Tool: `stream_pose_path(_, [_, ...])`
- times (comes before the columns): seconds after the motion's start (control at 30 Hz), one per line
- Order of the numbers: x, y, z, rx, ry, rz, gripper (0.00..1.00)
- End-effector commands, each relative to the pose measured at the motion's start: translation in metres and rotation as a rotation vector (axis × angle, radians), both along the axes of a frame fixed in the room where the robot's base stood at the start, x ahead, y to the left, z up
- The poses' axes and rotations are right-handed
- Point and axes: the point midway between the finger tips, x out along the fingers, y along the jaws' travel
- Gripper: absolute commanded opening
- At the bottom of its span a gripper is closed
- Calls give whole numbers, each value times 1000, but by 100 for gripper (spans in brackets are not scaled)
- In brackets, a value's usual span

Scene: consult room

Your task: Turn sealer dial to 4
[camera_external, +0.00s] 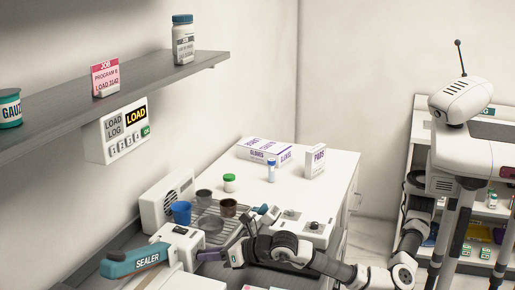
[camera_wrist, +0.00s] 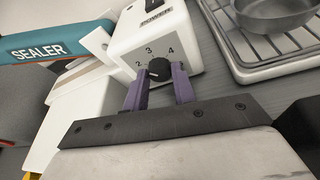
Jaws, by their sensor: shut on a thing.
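The sealer is a white machine with a teal arm marked SEALER (camera_external: 135,261); that arm also shows at the left of the wrist view (camera_wrist: 50,43). Its white control box (camera_wrist: 143,27) has a black dial (camera_wrist: 159,69) on a grey face, with the numbers 2, 3 and 4 around it. I cannot read for sure which number the dial's pale mark points at. My gripper (camera_wrist: 160,82) has its purple fingers on either side of the dial, shut on it. In the external view my gripper (camera_external: 225,250) is beside the sealer, and the dial is hidden.
A wire rack on a tray (camera_wrist: 275,52) with a metal bowl (camera_wrist: 277,14) stands close to the right of the box. A blue cup (camera_external: 181,212) and darker cups stand behind the sealer. A wall shelf (camera_external: 60,112) and a load panel (camera_external: 118,131) are above.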

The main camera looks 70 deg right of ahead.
Motion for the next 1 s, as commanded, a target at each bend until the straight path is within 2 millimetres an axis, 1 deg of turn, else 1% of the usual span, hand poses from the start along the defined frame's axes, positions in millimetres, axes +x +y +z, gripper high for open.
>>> stream_pose_path(0.4, [0,0,1,9,-1,1,3])
stream_pose_path(0.43, [0,0,1,9,-1,1,27])
stream_pose_path(0.6, [0,0,1,8,-1,1,48])
stream_pose_path(0.87, [-1,0,0,7,0,1,48])
stream_pose_path(1.0, [-10,0,3,7,-2,1,48])
